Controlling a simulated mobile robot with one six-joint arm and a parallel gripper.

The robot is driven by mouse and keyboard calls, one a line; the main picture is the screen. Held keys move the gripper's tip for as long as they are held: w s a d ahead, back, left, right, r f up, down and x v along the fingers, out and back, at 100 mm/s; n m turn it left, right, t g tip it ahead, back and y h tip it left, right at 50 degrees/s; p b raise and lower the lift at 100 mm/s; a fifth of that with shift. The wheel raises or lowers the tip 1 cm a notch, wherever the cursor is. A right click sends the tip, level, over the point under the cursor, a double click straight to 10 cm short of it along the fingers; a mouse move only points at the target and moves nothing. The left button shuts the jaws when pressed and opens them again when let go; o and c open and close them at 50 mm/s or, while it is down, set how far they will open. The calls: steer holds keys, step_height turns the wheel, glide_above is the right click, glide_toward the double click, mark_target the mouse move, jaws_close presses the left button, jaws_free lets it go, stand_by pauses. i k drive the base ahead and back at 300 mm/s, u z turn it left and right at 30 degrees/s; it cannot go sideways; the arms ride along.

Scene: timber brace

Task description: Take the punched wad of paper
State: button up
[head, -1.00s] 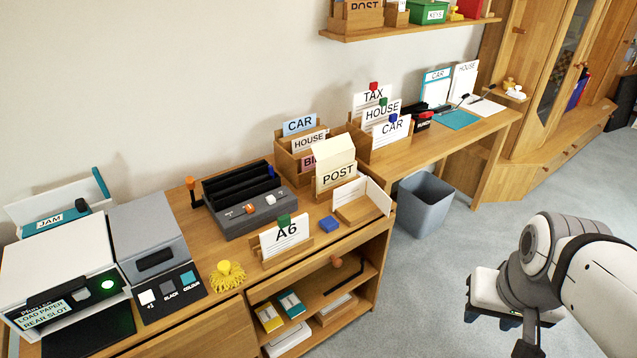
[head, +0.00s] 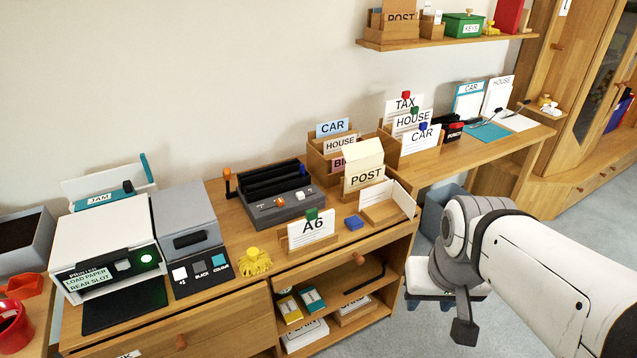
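I cannot pick out a punched wad of paper for sure. White sheets (head: 403,198) stand tilted in a low wooden holder (head: 382,216) at the right front of the near desk; no holes can be made out in them. A black and red punch (head: 453,132) stands on the far desk. Loose white paper (head: 519,123) lies to the right of it. My gripper (head: 432,298) hangs below my white arm at the lower right, to the right of the desk's open shelves and apart from the papers. My arm partly hides it, and its finger opening is unclear.
The printer (head: 105,250) is at left. A grey bin (head: 436,208) stands partly behind my arm.

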mark_target(316, 226)
steer(key=z, duration=0.05)
steer(key=i, duration=1)
steer(key=u, duration=0.05)
